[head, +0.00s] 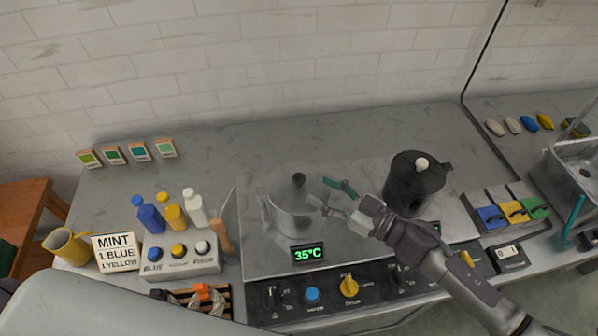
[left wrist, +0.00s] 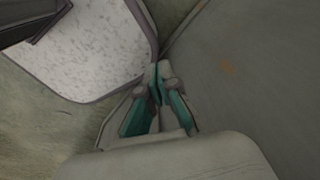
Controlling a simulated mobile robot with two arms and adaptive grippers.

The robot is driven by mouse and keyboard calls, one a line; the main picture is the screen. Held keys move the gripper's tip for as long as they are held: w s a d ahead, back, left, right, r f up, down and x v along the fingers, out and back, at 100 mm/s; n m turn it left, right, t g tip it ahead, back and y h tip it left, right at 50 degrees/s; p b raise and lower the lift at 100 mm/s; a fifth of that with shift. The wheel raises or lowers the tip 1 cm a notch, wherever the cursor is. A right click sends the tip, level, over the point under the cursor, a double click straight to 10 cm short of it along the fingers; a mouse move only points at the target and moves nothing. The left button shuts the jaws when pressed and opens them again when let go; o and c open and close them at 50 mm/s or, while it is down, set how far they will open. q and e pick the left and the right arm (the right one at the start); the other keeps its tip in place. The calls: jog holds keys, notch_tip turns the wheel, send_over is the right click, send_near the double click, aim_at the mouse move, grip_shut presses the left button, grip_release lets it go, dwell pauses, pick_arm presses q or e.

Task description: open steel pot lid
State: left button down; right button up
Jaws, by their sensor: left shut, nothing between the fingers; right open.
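The steel pot (head: 291,222) stands on the steel stove plate left of centre in the head view. Its lid is on, with a dark round knob (head: 298,180) on top. My right gripper (head: 327,196) is open, its teal-tipped fingers just right of the pot, near the lid's right edge. The space between its fingers looks empty, and I cannot tell whether a finger touches the pot. My left gripper (left wrist: 158,90) shows in the left wrist view, shut and empty, away from the pot. It is not in the head view.
A black pot (head: 414,184) stands right of my right gripper. A display reading 35°C (head: 308,253) is in front of the steel pot. Several blue, yellow and white bottles (head: 172,216) and a MINT sign (head: 116,252) stand at left. A sink (head: 570,160) is at far right.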

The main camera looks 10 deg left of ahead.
aim_at(304, 181)
jog(key=p+x, duration=0.1)
jog(key=x, duration=0.6)
grip_shut()
